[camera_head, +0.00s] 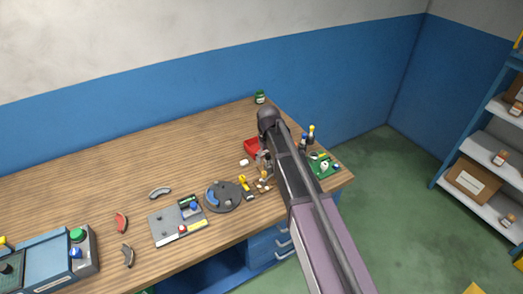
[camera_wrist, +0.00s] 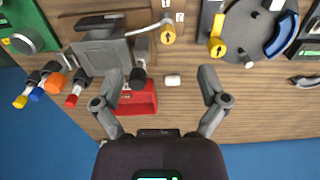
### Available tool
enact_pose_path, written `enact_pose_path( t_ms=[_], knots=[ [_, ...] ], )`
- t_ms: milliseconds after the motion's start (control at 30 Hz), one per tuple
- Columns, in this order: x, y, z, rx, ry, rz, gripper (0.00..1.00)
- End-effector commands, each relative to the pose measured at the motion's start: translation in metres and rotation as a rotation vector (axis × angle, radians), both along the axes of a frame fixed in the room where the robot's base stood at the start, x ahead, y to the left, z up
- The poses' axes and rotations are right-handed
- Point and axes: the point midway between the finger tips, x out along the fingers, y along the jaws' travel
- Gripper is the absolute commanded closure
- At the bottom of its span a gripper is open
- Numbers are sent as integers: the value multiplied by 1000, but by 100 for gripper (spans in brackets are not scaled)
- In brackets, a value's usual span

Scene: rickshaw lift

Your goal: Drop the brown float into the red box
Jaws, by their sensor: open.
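The red box (camera_head: 252,148) stands toward the back right of the workbench, partly hidden behind my arm. In the wrist view the red box (camera_wrist: 142,101) is partly covered by the left finger. My gripper (camera_wrist: 161,72) is open and points down over the bench, with nothing seen held between its fingers. A small whitish block (camera_wrist: 172,80) lies on the wood between the fingers in the picture; it also shows in the head view (camera_head: 243,162). I cannot pick out a clearly brown float; the small pieces near my gripper are too small to tell.
A grey vise-like fixture (camera_wrist: 103,49) stands close to the left finger. A round dark plate (camera_head: 222,196) and a grey panel (camera_head: 177,223) lie to the left on the wooden workbench (camera_head: 110,175). A green jar (camera_head: 260,97) stands at the back.

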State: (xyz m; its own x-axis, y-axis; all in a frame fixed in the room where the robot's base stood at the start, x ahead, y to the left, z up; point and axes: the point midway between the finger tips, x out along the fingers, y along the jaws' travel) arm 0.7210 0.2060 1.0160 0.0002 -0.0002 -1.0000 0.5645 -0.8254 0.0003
Motion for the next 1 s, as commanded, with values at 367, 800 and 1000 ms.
enact_pose_path(
  t_ms=[367,800,1000],
  knots=[
    [-48,-18,-21,0,0,-1,7],
    [-68,-25,-28,0,0,-2,7],
    [-68,-26,-28,0,0,-3,7]
  ],
)
